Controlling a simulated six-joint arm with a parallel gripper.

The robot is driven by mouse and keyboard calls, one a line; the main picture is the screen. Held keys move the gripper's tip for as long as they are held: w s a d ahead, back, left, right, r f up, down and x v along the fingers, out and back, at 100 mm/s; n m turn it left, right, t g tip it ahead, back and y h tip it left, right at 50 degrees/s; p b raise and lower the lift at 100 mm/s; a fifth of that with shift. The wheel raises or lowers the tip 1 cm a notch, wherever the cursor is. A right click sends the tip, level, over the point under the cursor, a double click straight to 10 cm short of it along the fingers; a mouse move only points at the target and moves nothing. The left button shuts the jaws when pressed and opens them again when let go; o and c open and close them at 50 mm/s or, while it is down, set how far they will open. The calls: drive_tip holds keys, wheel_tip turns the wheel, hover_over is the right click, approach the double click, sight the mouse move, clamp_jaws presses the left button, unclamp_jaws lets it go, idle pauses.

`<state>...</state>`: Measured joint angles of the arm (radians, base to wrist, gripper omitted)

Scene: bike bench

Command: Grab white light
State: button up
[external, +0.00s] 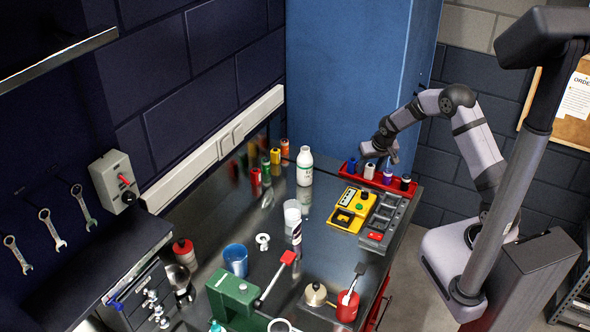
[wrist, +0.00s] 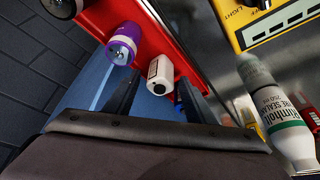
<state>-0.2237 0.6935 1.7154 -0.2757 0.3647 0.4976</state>
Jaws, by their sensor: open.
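The white light (external: 369,171) stands in a red tray (external: 342,172) at the back right of the bench, between a blue light (external: 352,164) and a purple light (external: 388,176). In the wrist view the white light (wrist: 160,72) shows near the middle with its dark end toward the camera, and the purple light (wrist: 122,45) is to its left. My gripper (external: 384,157) is open and empty, close above the tray. In the wrist view the dark fingers (wrist: 153,98) lie on either side below the white light. I cannot tell whether they touch it.
A black light (external: 405,183) stands at the tray's right end. A yellow device (external: 349,214) and a grey organizer (external: 382,222) lie in front of the tray. A white bottle (external: 305,168) stands to the left. A blue cabinet (external: 345,75) rises behind.

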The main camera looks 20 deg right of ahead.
sight(371, 164)
drive_tip(key=c, duration=1.2)
drive_tip(key=shift+r, duration=0.1)
wheel_tip(371, 164, up, 10)
drive_tip(key=b, duration=0.3)
